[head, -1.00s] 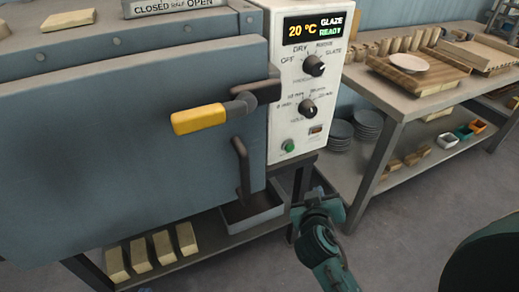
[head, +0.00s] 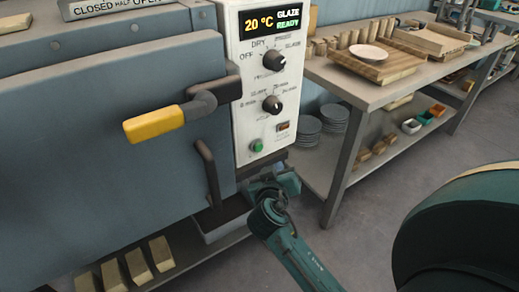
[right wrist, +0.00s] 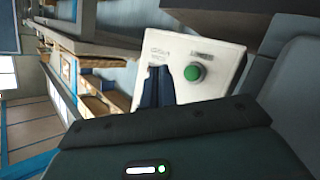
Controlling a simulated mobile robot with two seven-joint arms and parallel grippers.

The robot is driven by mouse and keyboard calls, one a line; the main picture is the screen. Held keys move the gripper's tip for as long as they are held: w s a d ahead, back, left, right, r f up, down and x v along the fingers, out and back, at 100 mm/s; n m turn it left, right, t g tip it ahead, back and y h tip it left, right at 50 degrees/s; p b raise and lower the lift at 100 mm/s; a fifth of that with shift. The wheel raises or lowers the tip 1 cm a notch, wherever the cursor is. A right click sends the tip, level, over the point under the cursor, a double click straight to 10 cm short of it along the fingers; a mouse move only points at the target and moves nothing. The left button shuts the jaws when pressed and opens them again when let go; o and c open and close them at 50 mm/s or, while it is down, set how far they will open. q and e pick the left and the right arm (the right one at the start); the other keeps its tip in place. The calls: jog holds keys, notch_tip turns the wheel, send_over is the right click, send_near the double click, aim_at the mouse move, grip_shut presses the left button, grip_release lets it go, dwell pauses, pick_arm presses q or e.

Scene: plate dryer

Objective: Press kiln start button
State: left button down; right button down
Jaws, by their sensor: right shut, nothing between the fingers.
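The kiln's white control panel (head: 245,100) carries a round green button (head: 257,146) near its lower edge. Its display (head: 272,21) reads 20 °C, GLAZE READY. My right gripper (head: 272,184) is just below the panel and slightly right of the button in the head view. In the right wrist view the green button (right wrist: 194,72) is clear, and the shut, empty dark blue fingers (right wrist: 158,84) show to its left, over the panel. I cannot tell whether the fingertips touch the panel. My left gripper is out of view.
The kiln door (head: 90,140) is closed, with a yellow-tipped handle (head: 155,125) sticking out left of the panel. Two knobs sit above the button. A workbench (head: 365,92) with wooden trays stands to the right, stacked plates (head: 306,132) below it. The floor (head: 365,220) between is clear.

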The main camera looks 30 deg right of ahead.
aim_at(258, 147)
pick_arm(q)
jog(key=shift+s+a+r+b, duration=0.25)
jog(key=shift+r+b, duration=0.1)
jog(key=shift+b, duration=0.2)
pick_arm(e)
jog(key=w, duration=0.5)
jog(key=shift+w+a, duration=0.25)
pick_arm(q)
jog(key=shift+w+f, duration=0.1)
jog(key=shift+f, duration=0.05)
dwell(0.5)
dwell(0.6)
pick_arm(e)
jog(key=shift+w, duration=0.4)
